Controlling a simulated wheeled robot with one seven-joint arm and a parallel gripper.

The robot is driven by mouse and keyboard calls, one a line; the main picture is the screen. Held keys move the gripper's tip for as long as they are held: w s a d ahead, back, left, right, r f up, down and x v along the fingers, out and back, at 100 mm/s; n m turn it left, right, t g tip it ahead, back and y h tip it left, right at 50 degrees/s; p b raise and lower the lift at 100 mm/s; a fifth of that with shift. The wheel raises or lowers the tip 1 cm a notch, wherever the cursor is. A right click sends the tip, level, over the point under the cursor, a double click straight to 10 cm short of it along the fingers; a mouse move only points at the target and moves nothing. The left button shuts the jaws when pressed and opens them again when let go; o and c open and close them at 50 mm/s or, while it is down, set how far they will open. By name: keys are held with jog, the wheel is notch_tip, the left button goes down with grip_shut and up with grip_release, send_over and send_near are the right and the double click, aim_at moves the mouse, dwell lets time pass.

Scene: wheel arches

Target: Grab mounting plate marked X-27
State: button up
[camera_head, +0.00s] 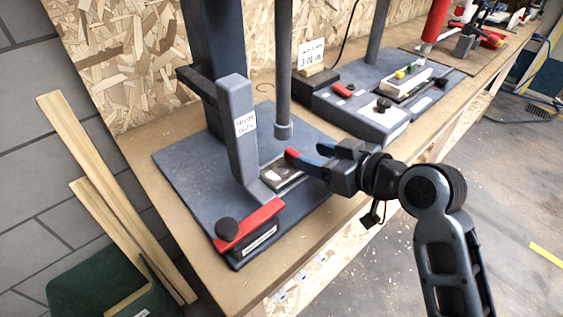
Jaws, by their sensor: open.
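A small dark plate with light marks (283,174) lies on the grey base of the near press. Its marking is too small to read, so I cannot tell whether it is X-27. My gripper (304,158) is open, coming in from the right with its red-and-blue fingers over the plate's right end. The fingers cover part of that end. I cannot tell whether they touch the plate.
The press has a grey upright arm (236,125) left of the plate, a vertical rod (284,80) behind it and a red lever (248,226) in front. A second grey fixture (375,100) stands farther back. Wooden boards (115,190) lean at left.

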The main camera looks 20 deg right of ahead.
aim_at(295, 153)
jog(key=p+x, duration=0.1)
jog(key=x, duration=0.5)
jog(key=shift+w+a+f, duration=0.2)
jog(key=shift+a+f, duration=0.05)
jog(key=shift+f, duration=0.05)
grip_shut()
